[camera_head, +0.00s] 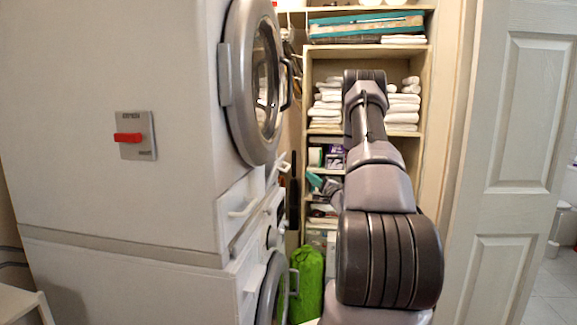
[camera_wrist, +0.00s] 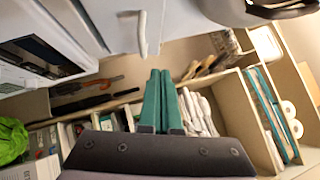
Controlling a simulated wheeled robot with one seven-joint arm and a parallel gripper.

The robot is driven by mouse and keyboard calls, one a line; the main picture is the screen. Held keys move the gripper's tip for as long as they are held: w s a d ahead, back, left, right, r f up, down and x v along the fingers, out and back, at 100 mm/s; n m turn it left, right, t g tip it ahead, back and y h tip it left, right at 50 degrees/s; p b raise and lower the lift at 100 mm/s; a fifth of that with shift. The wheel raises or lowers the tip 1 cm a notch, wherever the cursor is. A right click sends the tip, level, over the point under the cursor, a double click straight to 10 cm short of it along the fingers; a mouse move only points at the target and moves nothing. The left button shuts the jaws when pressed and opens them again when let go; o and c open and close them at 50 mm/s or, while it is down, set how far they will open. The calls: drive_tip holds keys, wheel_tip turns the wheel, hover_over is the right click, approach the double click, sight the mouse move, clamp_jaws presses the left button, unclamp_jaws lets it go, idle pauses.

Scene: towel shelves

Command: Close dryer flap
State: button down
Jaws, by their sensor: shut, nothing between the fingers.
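The upper white machine (camera_head: 110,60) has a grey round door (camera_head: 240,85) with a dark handle. Below that door is a white flap panel (camera_head: 232,205) with a white handle; how far it stands open I cannot tell. A white panel with a curved handle (camera_wrist: 143,33) also shows at the top of the wrist view. My gripper (camera_head: 315,181) is to the right of the machines, in front of the shelves, with its teal fingers partly seen. In the wrist view my gripper (camera_wrist: 160,74) is shut and empty, its fingertips below the handle and apart from it.
Shelves with folded towels (camera_head: 403,110) stand behind my arm. A green bag (camera_head: 307,283) is on the floor beside the lower machine (camera_head: 120,280). A white panelled door (camera_head: 510,150) stands at the right. The passage between machines and door is narrow.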

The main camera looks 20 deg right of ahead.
approach(280, 158)
drive_tip(key=w+d, duration=0.4)
drive_tip(key=w, duration=0.1)
drive_tip(key=shift+w+a+r, duration=0.3)
drive_tip(key=shift+w+a, duration=0.4)
drive_tip(key=shift+w+a+r, duration=0.3)
drive_tip(key=shift+w+a, duration=0.4)
drive_tip(key=shift+w+a+r+n+g, duration=0.35)
drive_tip(key=shift+w+a+r, duration=0.1)
drive_tip(key=shift+a, duration=0.25)
drive_tip(key=shift+w+a+r+n+g, duration=0.25)
drive_tip(key=shift+w+a+r+n, duration=0.15)
drive_tip(key=shift+a, duration=0.3)
drive_tip(key=shift+d, duration=0.1)
